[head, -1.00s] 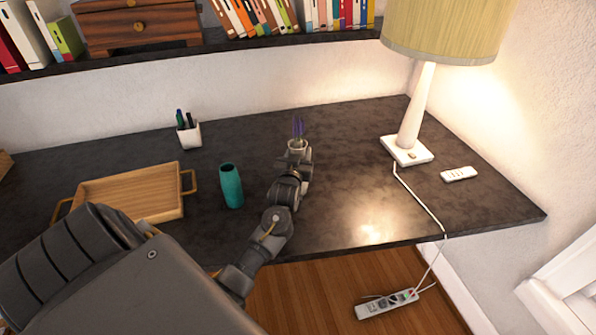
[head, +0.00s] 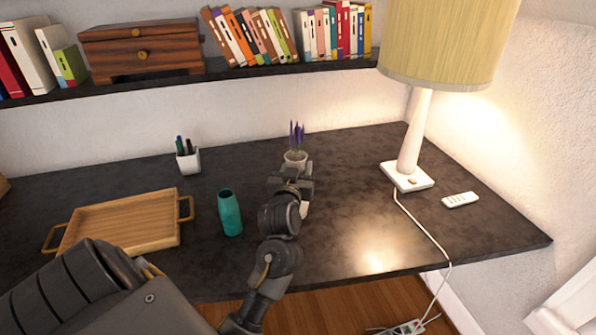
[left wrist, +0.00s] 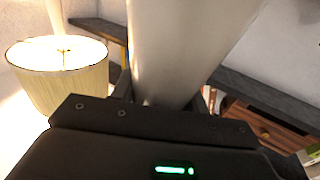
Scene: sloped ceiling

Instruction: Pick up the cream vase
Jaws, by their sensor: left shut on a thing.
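The cream vase (left wrist: 185,50) is a smooth, pale, rounded body that fills the upper middle of the left wrist view. My left gripper (left wrist: 168,98) is shut on it, with a dark finger on each side. In the head view my left gripper (head: 292,182) is over the middle of the dark desk, in front of a potted lavender. Only a small cream patch of the vase (head: 305,209) shows beside the wrist; the rest is hidden. I cannot tell exactly how high it is above the desk. My right gripper is not in view.
On the dark desk (head: 350,200) are a teal vase (head: 230,212), wooden tray (head: 125,225), white pen cup (head: 188,160), lavender pot (head: 295,158), lamp (head: 408,150) and remote (head: 460,200). A shelf (head: 170,88) with books runs behind. Desk space is clear right of the gripper.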

